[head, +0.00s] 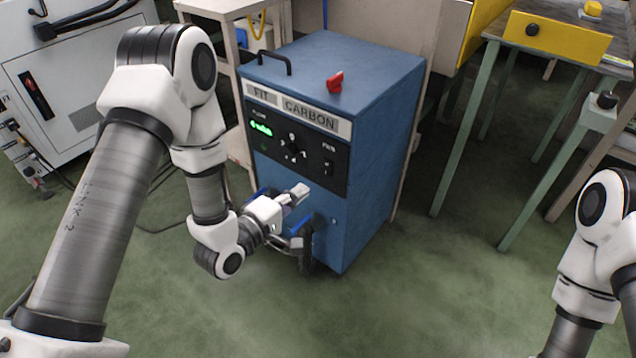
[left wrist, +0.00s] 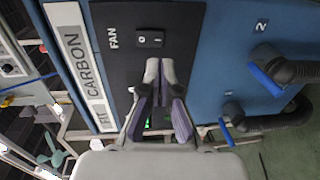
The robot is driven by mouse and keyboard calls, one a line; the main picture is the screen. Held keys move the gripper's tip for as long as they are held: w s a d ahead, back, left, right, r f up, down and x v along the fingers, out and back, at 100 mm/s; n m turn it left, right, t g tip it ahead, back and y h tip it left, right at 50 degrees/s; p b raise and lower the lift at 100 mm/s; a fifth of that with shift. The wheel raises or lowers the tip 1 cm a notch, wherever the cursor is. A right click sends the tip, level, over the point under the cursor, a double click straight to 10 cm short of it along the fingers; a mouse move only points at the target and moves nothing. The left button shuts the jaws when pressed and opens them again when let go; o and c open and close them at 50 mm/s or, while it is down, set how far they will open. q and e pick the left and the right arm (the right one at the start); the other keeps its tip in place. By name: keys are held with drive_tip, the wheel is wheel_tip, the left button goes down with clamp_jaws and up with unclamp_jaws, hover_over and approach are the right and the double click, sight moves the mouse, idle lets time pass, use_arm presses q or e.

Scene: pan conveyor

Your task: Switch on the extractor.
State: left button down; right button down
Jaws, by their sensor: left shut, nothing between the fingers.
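The extractor is a blue cabinet (head: 382,205) with a "FIT CARBON" label and a black control panel (head: 268,160). The panel bears a lit green display (head: 261,128), a dial (head: 292,147) and a FAN rocker switch (head: 328,167). In the left wrist view the black FAN switch (left wrist: 150,39), marked 0 and I, lies just beyond my fingertips. My left gripper (head: 301,189) is shut and empty in front of the panel, below the switch in the head view. Its fingers (left wrist: 159,66) hide part of the panel in the wrist view. Contact cannot be told. My right gripper is out of view.
Two hose ports with blue fittings and black hoses (left wrist: 288,72) sit low on the cabinet front. A red handle (head: 336,82) and a black handle (head: 270,62) are on its top. A green-legged table (head: 467,130) stands right; a white machine (head: 70,85) stands left.

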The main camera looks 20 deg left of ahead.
sight(325, 174)
use_arm(q)
drive_tip(key=b+x, duration=0.2)
drive_tip(key=x, duration=0.4)
drive_tip(key=shift+w+d+f, duration=0.1)
drive_tip(key=shift+w+f, duration=0.1)
drive_tip(key=shift+w+d+r, duration=0.1)
drive_tip(key=shift+w, duration=0.25)
drive_tip(key=shift+w+d+r+p, duration=0.1)
drive_tip(key=shift+w+p, duration=0.05)
drive_tip(key=shift+p, duration=0.2)
drive_tip(key=shift+f, duration=0.25)
